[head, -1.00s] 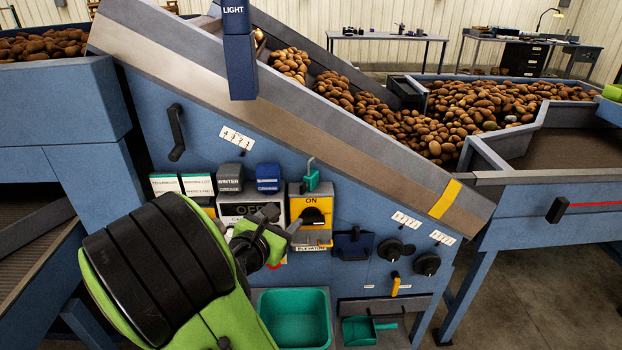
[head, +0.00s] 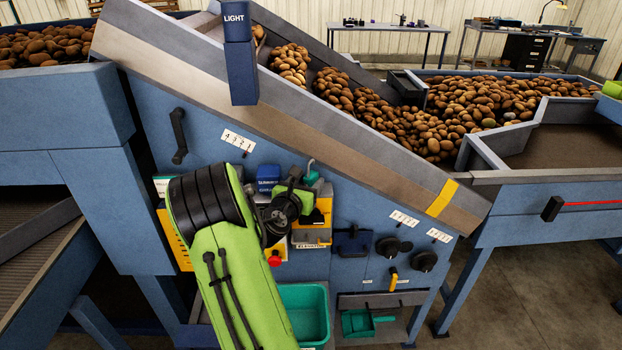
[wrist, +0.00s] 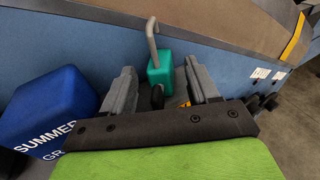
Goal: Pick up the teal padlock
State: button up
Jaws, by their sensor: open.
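The teal padlock (head: 311,174) sits on top of the yellow ON switch box on the blue machine side. In the wrist view the padlock (wrist: 160,70) has a teal body and a grey hooked shackle standing up. My gripper (wrist: 160,76) is open, with one grey finger on each side of the padlock's line. The padlock shows between and just beyond the fingertips; I cannot tell whether either finger touches it. In the head view my gripper (head: 298,190) is right beside the padlock, its fingers partly hidden by the wrist.
A blue SUMMER block (wrist: 45,118) stands close to the left of my gripper; it also shows in the head view (head: 268,174). A red button (head: 274,259) and a teal bin (head: 304,312) are below. Black knobs (head: 388,247) lie to the right. The sloped conveyor edge (head: 330,150) runs above.

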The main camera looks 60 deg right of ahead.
jog(key=shift+d, duration=0.25)
jog(key=shift+a, duration=0.2)
jog(key=shift+c, duration=0.4)
grip_shut()
